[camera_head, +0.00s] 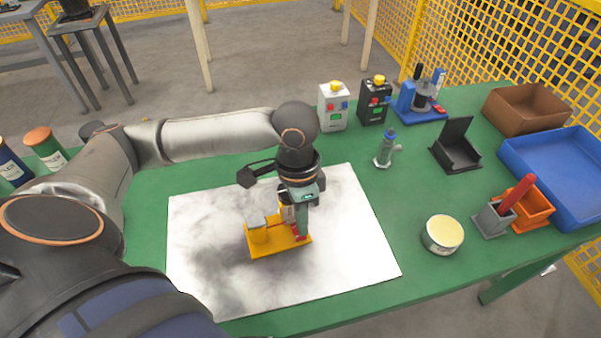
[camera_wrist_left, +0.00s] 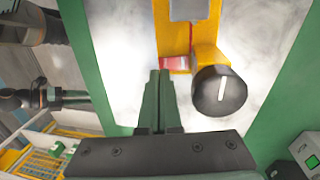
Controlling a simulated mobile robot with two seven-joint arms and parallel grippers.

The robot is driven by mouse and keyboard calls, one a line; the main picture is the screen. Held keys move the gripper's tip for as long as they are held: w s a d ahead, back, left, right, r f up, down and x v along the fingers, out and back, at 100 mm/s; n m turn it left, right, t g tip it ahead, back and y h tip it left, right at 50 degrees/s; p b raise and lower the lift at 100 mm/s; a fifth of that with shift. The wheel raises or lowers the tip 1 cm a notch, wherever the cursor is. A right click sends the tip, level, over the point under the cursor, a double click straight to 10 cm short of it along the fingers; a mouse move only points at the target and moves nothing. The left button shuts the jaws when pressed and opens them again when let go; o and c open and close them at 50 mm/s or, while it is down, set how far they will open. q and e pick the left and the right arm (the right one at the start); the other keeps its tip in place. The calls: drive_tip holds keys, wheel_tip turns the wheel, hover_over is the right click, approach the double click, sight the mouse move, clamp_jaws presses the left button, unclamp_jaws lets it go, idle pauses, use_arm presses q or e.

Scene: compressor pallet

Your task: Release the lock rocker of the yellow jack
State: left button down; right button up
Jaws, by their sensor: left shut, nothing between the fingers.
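The yellow jack (camera_head: 262,248) stands on a smudged white sheet on the green table, with a grey block on top at its left. My left gripper (camera_head: 302,232) points down over the jack's right end and hides part of it. A red piece, which looks like the lock rocker (camera_wrist_left: 174,63), shows on the jack just beyond my fingertips in the left wrist view. My left gripper (camera_wrist_left: 158,74) is shut and empty there, its tips close to the red piece; I cannot tell whether they touch. A dark round knob with a white mark (camera_wrist_left: 219,91) sits beside them. My right gripper is out of view.
A round tin (camera_head: 442,234), a grey holder (camera_head: 493,219) and an orange bin (camera_head: 533,208) stand to the right. A blue tray (camera_head: 565,160), a brown box (camera_head: 525,108) and two button boxes (camera_head: 333,108) stand farther back. The white sheet (camera_head: 350,255) is clear around the jack.

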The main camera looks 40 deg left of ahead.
use_arm(q)
drive_tip(key=shift+s+d+f, duration=0.1)
drive_tip(key=shift+d+f, duration=0.05)
drive_tip(key=shift+f, duration=0.9)
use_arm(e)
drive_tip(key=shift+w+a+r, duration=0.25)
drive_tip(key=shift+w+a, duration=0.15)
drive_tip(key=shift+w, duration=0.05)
use_arm(q)
drive_tip(key=shift+f+p, duration=0.15)
drive_tip(key=shift+p, duration=0.2)
drive_tip(key=shift+w+a+r+p, duration=0.35)
drive_tip(key=shift+a+p, duration=0.1)
drive_tip(key=shift+p, duration=0.3)
drive_tip(key=shift+a, duration=0.15)
drive_tip(key=shift+f, duration=0.1)
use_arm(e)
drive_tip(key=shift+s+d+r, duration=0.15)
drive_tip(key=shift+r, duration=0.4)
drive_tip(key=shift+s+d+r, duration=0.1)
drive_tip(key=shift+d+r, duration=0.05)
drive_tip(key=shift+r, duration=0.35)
